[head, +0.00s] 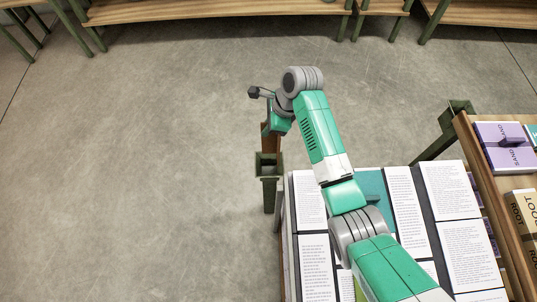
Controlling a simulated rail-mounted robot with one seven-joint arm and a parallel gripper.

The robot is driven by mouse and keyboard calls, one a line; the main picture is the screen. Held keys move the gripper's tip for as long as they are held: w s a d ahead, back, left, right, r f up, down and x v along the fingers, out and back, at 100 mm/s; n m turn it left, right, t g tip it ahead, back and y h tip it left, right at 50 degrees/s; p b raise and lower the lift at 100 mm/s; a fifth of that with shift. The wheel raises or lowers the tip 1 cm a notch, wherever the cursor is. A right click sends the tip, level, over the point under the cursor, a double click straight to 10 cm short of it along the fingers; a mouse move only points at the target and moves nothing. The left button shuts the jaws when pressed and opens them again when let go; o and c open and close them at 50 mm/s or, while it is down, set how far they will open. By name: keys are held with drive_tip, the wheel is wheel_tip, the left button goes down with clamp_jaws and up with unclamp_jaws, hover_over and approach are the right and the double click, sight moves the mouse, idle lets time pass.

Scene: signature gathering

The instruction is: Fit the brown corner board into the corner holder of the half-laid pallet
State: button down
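The brown corner board (271,143) stands roughly upright in the head view, a narrow brown strip just past the green corner holder (268,171). Its lower end is lost behind the holder's far rim, so I cannot tell whether it is inside the holder or behind it. My gripper (272,127) is at the board's upper end, at the end of my green and grey arm. Its fingers are too small and covered to tell their grip. The half-laid pallet (284,226) lies below my arm, to the right of the holder, bearing printed sheets.
White printed sheets (450,190) lie in stacks on the pallet, partly under my arm. A wooden table (484,190) with purple and brown packs stands at the right. Wooden benches (215,12) line the back. Bare floor (130,160) is open to the left.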

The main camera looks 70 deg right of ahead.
sight(267, 145)
wheel_tip(267, 145, down, 10)
drive_tip(key=b, duration=0.5)
drive_tip(key=shift+f, duration=0.3)
drive_tip(key=c, duration=1.6)
unclamp_jaws()
drive_tip(key=shift+w, duration=0.1)
drive_tip(key=p+v, duration=0.6)
drive_tip(key=v, duration=0.6)
drive_tip(key=shift+r, duration=0.35)
